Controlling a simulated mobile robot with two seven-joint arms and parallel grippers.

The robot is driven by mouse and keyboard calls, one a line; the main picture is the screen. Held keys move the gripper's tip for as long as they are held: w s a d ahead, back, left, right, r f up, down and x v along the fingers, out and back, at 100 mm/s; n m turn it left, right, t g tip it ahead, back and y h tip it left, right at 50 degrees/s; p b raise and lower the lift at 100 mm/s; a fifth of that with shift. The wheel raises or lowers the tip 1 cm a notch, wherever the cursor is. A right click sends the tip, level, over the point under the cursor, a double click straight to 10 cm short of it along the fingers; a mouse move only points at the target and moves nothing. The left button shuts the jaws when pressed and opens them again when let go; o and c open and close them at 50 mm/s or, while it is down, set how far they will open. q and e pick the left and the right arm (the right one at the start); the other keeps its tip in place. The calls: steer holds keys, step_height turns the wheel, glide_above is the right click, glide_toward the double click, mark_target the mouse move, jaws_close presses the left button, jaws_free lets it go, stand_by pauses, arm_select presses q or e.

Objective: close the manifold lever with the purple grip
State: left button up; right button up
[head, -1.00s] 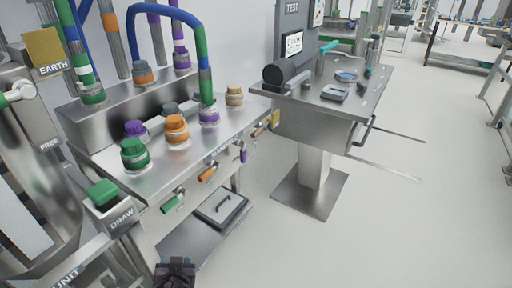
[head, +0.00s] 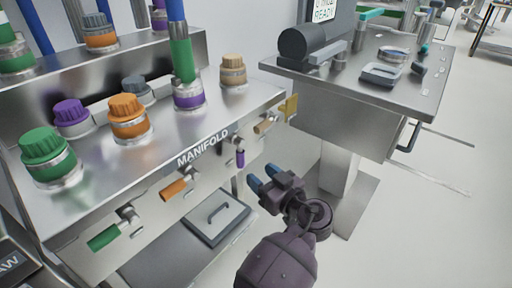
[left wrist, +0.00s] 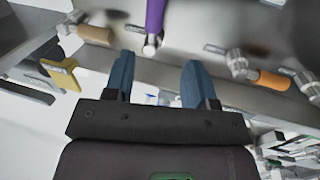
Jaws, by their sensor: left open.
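The lever with the purple grip (head: 240,158) is on the manifold's front face (head: 205,160). Its grip hangs straight down from its valve, while the neighbouring grips lie sideways. My left gripper (head: 263,177) is open and empty, a little to the right of and below the purple grip in the head view, its blue fingertips apart. In the left wrist view the purple grip (left wrist: 155,16) shows at the top edge, cut off by it, lined up with the gap between the open fingers (left wrist: 158,68) and beyond their tips. My right gripper is not in view.
An orange grip (head: 173,189) and a green grip (head: 104,237) lie to the left. A tan grip (head: 264,125) and a yellow tag (head: 290,107) are to the right. A metal test table (head: 350,90) stands behind right.

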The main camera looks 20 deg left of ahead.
mark_target(243, 153)
arm_select(q)
steer(key=shift+n, duration=0.3)
steer(key=x, duration=0.7)
steer(key=r+b+x, duration=0.1)
steer(key=x, duration=0.2)
steer(key=shift+w+r, duration=0.1)
steer(key=shift+w, duration=0.45)
jaws_close()
